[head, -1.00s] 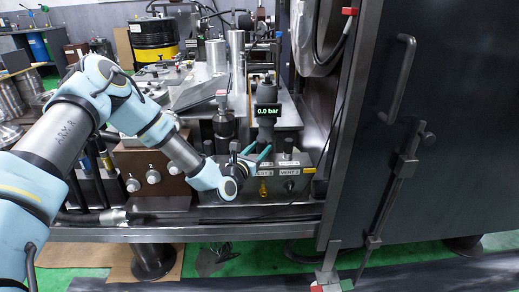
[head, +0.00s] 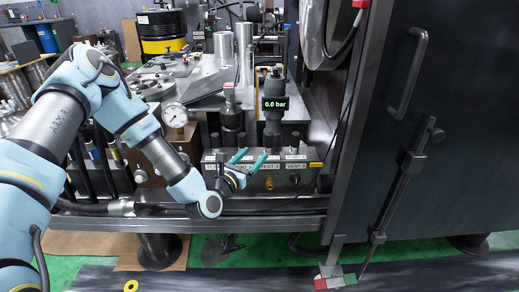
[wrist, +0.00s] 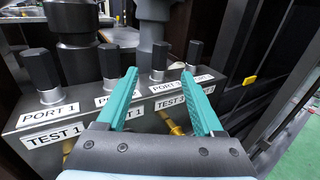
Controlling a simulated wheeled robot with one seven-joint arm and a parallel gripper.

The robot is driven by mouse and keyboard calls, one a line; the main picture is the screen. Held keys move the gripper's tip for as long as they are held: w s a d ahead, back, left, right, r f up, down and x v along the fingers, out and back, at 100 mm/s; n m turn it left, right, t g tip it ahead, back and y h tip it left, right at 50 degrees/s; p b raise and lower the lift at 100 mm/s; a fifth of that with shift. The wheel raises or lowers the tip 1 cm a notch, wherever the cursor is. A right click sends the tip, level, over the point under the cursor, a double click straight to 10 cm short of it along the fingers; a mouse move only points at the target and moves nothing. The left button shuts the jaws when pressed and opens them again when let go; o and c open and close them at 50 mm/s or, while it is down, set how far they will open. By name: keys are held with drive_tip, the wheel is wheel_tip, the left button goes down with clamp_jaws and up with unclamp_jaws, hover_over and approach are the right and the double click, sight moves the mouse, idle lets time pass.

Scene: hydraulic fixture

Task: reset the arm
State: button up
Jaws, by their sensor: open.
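My gripper (head: 250,161) has two teal fingers. It is open and empty, in front of the grey manifold block (head: 310,181) in the head view. In the wrist view, my gripper (wrist: 160,73) points at the block's labelled face (wrist: 35,120), its fingers spread apart with nothing between them. Black port knobs (wrist: 109,60) stand along the block's top, and labels read PORT 1 and TEST 1. Brass fittings show on the front, partly hidden by the fingers. I cannot tell the exact gap between fingertips and block.
A black display reading 0.0 bar (head: 274,104) stands behind the block. A round gauge (head: 175,114) is at the left. A large dark cabinet door (head: 440,150) fills the right. A yellow ring (head: 131,286) lies on the floor. Free room lies in front of the bench edge.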

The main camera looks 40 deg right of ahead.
drive_tip(key=s+a+r+m+g+h, duration=0.1)
drive_tip(key=s+a+r+m+g, duration=0.45)
drive_tip(key=r+m+g, duration=0.35)
drive_tip(key=s+a+m+g+y, duration=0.45)
drive_tip(key=a+m+y, duration=0.2)
drive_tip(key=a, duration=0.35)
drive_tip(key=w+a+r+m+t+y, duration=0.1)
drive_tip(key=w+a+m+t+y, duration=0.25)
drive_tip(key=a, duration=0.75)
drive_tip(key=w+a+r+m+t+y, duration=0.15)
drive_tip(key=w+a+y, duration=0.25)
drive_tip(key=a, duration=0.7)
drive_tip(key=w+a+r+m+t+y, duration=0.1)
drive_tip(key=w+a+m+t+y, duration=0.25)
drive_tip(key=a, duration=0.65)
wheel_tip(320, 180, up, 16)
drive_tip(key=a+p, duration=0.1)
drive_tip(key=p, duration=1.5)
drive_tip(key=shift+w+n, duration=0.3)
drive_tip(key=shift+c, duration=0.4)
